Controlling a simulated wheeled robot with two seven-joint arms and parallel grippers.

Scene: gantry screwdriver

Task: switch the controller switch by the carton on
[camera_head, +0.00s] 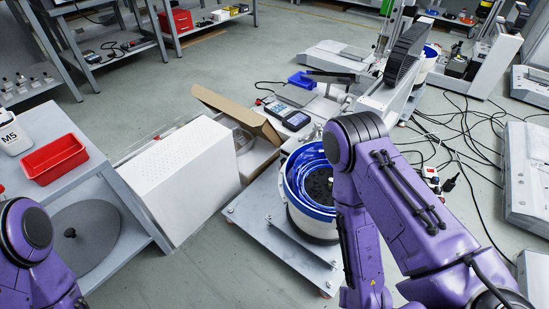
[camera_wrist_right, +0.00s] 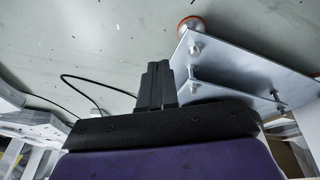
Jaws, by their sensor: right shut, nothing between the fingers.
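An open brown cardboard carton (camera_head: 240,108) stands in the middle of the head view, behind a white perforated box. A dark controller with a small display (camera_head: 291,117) lies close to the carton's right side. Its switch is too small to make out, so I cannot tell its position. My right arm comes in from the lower right and bends down in front of the blue bowl; its gripper is hidden or out of frame there. In the right wrist view my right gripper (camera_wrist_right: 156,84) is shut and empty, beside a metal plate over the floor. My left gripper is not in view.
A blue-rimmed bowl feeder (camera_head: 291,190) stands on a metal base plate (camera_head: 262,235), right of the white perforated box (camera_head: 180,178). Cables (camera_head: 465,150) lie at right. A red bin (camera_head: 54,159) sits left.

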